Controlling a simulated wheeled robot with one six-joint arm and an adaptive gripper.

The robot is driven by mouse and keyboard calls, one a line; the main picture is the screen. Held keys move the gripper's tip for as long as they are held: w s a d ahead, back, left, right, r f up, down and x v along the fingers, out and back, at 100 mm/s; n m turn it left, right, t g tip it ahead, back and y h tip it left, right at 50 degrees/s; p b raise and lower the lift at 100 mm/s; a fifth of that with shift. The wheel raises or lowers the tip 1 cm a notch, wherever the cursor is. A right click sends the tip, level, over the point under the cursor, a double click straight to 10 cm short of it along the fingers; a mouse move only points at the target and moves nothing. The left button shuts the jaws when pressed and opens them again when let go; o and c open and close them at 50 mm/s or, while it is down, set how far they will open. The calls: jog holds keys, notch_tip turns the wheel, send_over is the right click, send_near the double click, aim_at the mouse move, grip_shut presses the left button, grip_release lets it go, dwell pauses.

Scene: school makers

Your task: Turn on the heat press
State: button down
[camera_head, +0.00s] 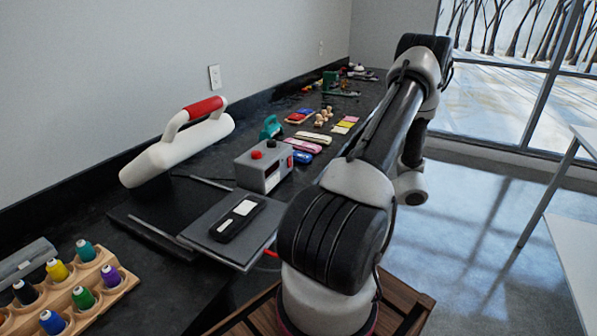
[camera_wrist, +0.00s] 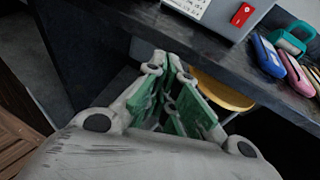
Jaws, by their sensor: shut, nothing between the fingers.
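The heat press stands on the dark counter with its white upper plate (camera_head: 170,152) raised and a red handle (camera_head: 203,107) on top. Its grey control box (camera_head: 250,172) has a red knob and a dark knob on top. In the wrist view, the box (camera_wrist: 208,12) shows at the top edge, with a red rocker switch (camera_wrist: 242,14) on its front face. The switch's position cannot be told. My gripper (camera_wrist: 170,75) is shut and empty, in front of the counter edge and apart from the switch. In the head view my gripper is hidden behind my arm.
A black device (camera_head: 238,218) lies on the press's lower plate (camera_head: 205,222). A wooden rack (camera_head: 100,290) of thread spools is at the near left. Blue and pink tools (camera_wrist: 268,56) lie right of the box. A yellow round seat (camera_wrist: 222,92) is below the counter edge.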

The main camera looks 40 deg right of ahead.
aim_at(289, 169)
jog(key=w+d+r+m+t+h, duration=0.2)
jog(key=w+d+r+m+t, duration=0.1)
jog(key=w+d+r, duration=0.1)
jog(key=shift+w+d+t, duration=0.3)
jog(key=shift+w+d, duration=0.6)
jog(key=shift+d, duration=0.3)
jog(key=x, duration=1.4)
jog(key=shift+w+d, duration=0.1)
jog(key=shift+w, duration=0.1)
jog(key=shift+w+f, duration=0.15)
jog(key=shift+w, duration=0.1)
jog(key=shift+s, duration=0.15)
